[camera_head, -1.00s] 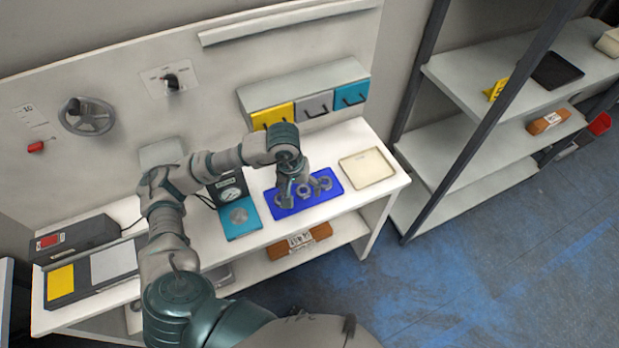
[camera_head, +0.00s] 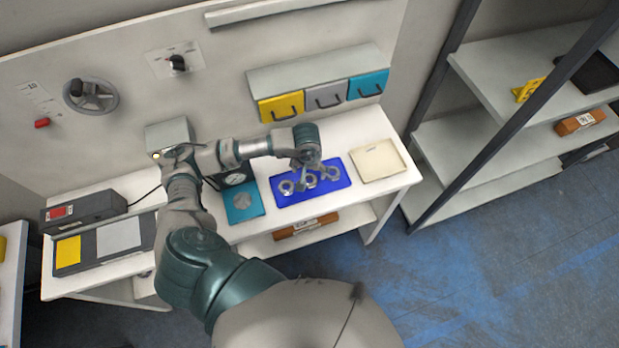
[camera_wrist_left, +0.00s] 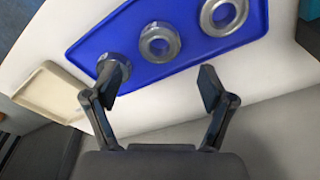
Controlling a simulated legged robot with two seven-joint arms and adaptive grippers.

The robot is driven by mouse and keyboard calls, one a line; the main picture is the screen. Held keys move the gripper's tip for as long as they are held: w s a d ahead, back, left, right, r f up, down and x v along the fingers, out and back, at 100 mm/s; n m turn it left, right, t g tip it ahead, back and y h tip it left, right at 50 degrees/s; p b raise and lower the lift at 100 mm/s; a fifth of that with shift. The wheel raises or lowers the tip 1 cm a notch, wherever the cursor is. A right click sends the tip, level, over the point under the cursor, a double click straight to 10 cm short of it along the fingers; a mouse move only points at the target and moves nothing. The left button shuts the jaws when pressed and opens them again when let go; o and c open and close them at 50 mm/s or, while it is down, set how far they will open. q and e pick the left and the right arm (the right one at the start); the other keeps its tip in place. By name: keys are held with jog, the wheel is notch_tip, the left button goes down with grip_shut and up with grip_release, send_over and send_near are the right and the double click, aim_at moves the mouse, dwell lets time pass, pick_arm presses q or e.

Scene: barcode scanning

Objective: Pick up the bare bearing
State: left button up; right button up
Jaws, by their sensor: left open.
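Three grey metal rings lie in a row on a blue tray: a left ring (camera_head: 286,188), a middle ring (camera_head: 310,181) and a right ring (camera_head: 332,173). The blue tray (camera_head: 283,200) lies on the white bench. In the left wrist view the rings appear in reversed order, with one (camera_wrist_left: 113,60) partly behind a finger, one (camera_wrist_left: 160,42) in the middle and one (camera_wrist_left: 223,14) at the top edge. I cannot tell which is the bare bearing. My left gripper (camera_wrist_left: 162,82) is open and empty above the tray's back edge. My right gripper is not in view.
A cream tray (camera_head: 378,161) stands right of the blue tray. A teal gauge stand (camera_head: 242,202) stands left of it. Yellow, grey and teal drawers (camera_head: 324,96) hang behind the bench. A brown box (camera_head: 305,226) sits on the lower shelf.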

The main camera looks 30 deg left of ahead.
aim_at(309, 179)
pick_arm(q)
jog(key=shift+s+f, duration=0.2)
jog(key=shift+f, duration=0.2)
notch_tip(309, 179, down, 4)
jog(key=shift+w+d+r+p, duration=0.1)
jog(key=shift+r+p, duration=0.1)
jog(key=shift+p, duration=0.6)
jog(key=shift+w+f, duration=0.15)
jog(key=shift+f, duration=0.2)
jog(key=c, duration=1.3)
